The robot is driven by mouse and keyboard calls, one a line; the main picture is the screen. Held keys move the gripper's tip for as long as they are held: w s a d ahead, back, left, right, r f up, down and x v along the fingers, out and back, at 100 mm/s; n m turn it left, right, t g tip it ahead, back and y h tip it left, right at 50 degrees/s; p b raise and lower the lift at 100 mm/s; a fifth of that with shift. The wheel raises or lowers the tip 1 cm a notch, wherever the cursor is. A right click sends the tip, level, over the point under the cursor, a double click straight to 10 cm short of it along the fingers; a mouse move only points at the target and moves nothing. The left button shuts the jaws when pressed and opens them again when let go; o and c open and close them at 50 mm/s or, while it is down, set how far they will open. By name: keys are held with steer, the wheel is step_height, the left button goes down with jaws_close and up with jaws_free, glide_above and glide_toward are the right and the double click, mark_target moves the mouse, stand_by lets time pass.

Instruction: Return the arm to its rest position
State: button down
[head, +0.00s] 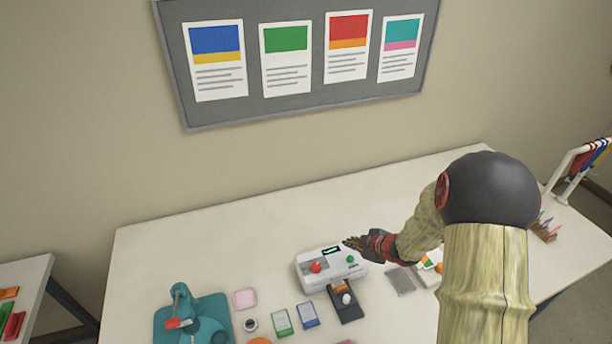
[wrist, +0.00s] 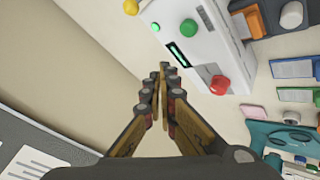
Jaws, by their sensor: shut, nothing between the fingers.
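My arm reaches in from the right in the head view. My gripper (head: 350,242) is shut and empty, above the back right part of the white machine (head: 312,280), which has a red knob (head: 316,267), a green button (head: 350,259) and a small lit display (head: 331,250). In the wrist view my gripper's fingers (wrist: 163,72) meet at the tips, with nothing between them. The white machine (wrist: 205,50) lies beyond them to the upper right. I cannot tell the exact gap between my gripper and the machine.
A dark device with a white knob (head: 347,299) stands before the machine. A teal device (head: 205,308), a pink square (head: 245,298) and small cards (head: 308,315) lie leftward. A grey pad (head: 401,281) is to the right. The table's back left (head: 190,240) is clear.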

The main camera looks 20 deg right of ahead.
steer(key=s+d+f+m+g+h, duration=0.1)
steer(key=s+d+m+g+h, duration=0.5)
steer(key=s+d, duration=0.4)
steer(key=s+a+r+m+g+b, duration=0.1)
steer(key=s+a+r+m+b, duration=0.3)
steer(key=s+a+r+m, duration=0.45)
steer(key=s+a+r+n+t+y+b, duration=0.1)
steer(key=s+a+r+y+b, duration=0.1)
steer(key=a, duration=0.6)
steer(key=s+a+r+n+t+y+b, duration=0.1)
steer(key=s+a+r+t+b, duration=0.1)
steer(key=s+a+r+b, duration=0.3)
steer(key=s+a+r, duration=0.1)
steer(key=a+r, duration=0.2)
steer(key=a, duration=0.1)
steer(key=shift+s+r+n+t+y, duration=0.25)
steer(key=shift+s+n+t+y, duration=0.05)
steer(key=shift+s+n+y, duration=0.1)
steer(key=shift+a, duration=0.1)
stand_by(2.9)
